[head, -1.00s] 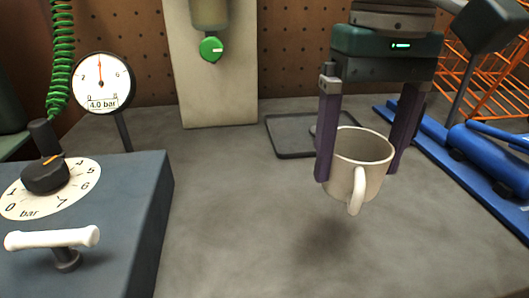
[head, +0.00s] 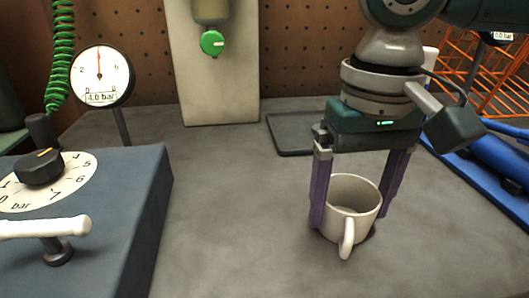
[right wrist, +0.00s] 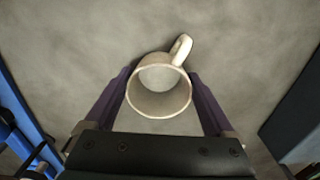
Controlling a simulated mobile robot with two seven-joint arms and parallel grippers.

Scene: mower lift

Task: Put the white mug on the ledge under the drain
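The white mug (head: 350,210) is upright low over the grey bench, with its handle toward me. Its shadow is close beside its base; I cannot tell whether the base touches the bench. My right gripper (head: 357,205) points down with its purple fingers against opposite sides of the mug. The right wrist view shows the empty mug (right wrist: 158,97) between both fingers. A clear bowl with a green drain knob (head: 212,42) hangs on a cream panel (head: 218,95) at the back. I cannot make out a distinct ledge under it. My left gripper is not in view.
A dark flat tray (head: 291,151) lies behind the mug. A blue box with a dial (head: 45,172) and white-handled lever stands at left, beside a round gauge (head: 100,75). Blue equipment (head: 490,165) and an orange wire rack (head: 485,65) are at right.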

